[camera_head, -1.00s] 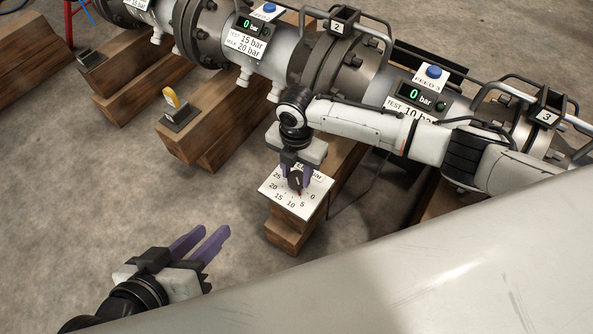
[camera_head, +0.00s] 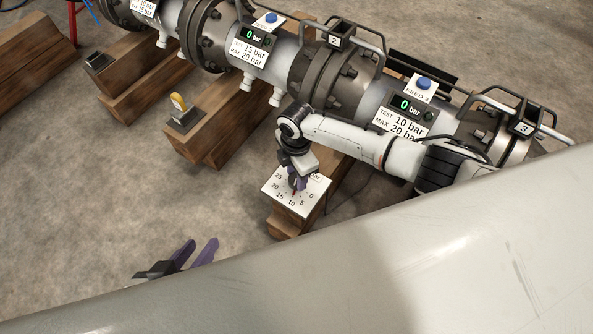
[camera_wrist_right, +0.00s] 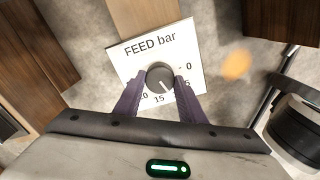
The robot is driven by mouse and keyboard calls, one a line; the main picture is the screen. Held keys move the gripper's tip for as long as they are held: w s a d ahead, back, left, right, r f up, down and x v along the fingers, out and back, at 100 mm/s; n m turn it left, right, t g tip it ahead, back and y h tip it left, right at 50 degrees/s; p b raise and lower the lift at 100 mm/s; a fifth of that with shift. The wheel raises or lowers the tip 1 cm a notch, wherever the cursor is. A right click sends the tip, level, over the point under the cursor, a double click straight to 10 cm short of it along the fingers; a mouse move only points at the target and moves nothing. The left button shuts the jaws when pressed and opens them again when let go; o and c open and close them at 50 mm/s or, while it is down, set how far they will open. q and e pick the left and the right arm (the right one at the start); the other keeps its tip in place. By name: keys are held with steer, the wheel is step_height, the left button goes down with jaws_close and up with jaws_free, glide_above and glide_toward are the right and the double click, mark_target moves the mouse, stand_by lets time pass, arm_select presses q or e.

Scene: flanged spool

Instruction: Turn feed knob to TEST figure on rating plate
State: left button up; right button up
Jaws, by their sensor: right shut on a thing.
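The feed knob (camera_wrist_right: 160,76) sits on a white dial plate marked "FEED bar" (camera_wrist_right: 140,48). My right gripper (camera_wrist_right: 160,100) is shut on the knob, one purple finger on each side. The knob's white line points down and slightly right, just right of 15; the 10 is hidden by a finger. In the head view the dial plate (camera_head: 313,187) shows a red mark towards 10. The rating plate (camera_head: 401,124) by FEED 3 reads TEST 10 bar, MAX 20 bar; the display (camera_head: 404,104) above reads 0 bar. My left gripper (camera_head: 200,248) is open and empty, low on the left.
Another rating plate (camera_head: 248,53) reads TEST 15 bar, MAX 20 bar. The flanged pipe (camera_head: 290,62) runs across the back on wooden blocks (camera_head: 215,140). Concrete floor (camera_head: 110,200) is clear at left.

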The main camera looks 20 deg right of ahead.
arm_select(q)
steer(key=shift+r, duration=0.1)
stand_by(0.4)
arm_select(e)
steer(key=o, duration=1)
steer(key=shift+o, duration=0.2)
steer(key=shift+r+p, duration=0.3)
steer(key=shift+r, duration=0.1)
arm_select(q)
steer(key=a+r+p, duration=0.1)
steer(key=p, duration=0.1)
steer(key=s+a+r+t+p, duration=0.1)
steer(key=p, duration=0.1)
steer(key=shift+s+r+n+y, duration=0.15)
steer(key=shift+r+n+y, duration=0.25)
arm_select(e)
step_height(320, 180, up, 10)
steer(key=shift+f, duration=0.2)
